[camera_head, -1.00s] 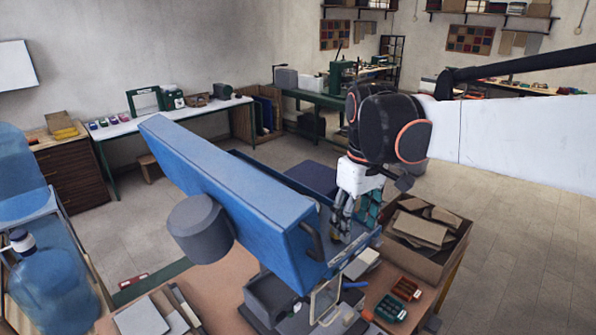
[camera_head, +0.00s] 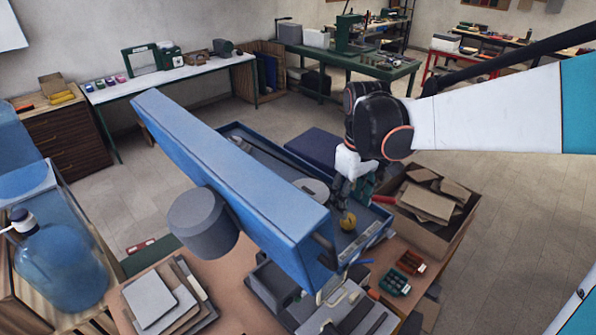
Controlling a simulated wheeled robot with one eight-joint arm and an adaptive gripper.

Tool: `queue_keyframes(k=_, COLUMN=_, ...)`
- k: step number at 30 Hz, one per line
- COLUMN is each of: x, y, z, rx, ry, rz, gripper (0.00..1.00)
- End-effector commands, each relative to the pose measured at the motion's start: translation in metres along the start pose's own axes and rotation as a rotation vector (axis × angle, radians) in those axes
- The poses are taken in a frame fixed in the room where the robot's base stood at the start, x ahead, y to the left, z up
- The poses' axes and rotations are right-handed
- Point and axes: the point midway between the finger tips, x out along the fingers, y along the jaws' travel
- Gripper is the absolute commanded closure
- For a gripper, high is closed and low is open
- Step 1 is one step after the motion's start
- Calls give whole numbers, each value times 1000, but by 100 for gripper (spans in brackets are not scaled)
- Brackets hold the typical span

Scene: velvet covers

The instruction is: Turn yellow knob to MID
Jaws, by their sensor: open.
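The yellow knob (camera_head: 348,221) sits on the right end of the blue machine's lower tray (camera_head: 376,232), close to a pale label strip. Markings on the strip are too small to read. My gripper (camera_head: 346,204) points down just above the knob, with its dark fingers open. I cannot tell whether the fingers touch the knob or stand around it. The knob's setting cannot be made out.
The machine's long blue upper beam (camera_head: 235,165) lies just left of my gripper, with a grey cylinder (camera_head: 203,220) on its side. A box of cardboard (camera_head: 428,205) stands close on the right. Red and green bins (camera_head: 402,271) are in front.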

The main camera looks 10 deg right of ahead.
Motion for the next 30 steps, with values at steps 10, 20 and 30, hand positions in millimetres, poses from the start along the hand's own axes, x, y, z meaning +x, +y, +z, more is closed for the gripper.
queue_keyframes(k=10, x=47, y=0, z=-1, rx=0, ry=0, rz=0, gripper=47)
queue_keyframes(k=20, x=58, y=0, z=0, rx=0, ry=0, rz=0, gripper=47)
queue_keyframes(k=30, x=57, y=0, z=0, rx=0, ry=0, rz=0, gripper=91)
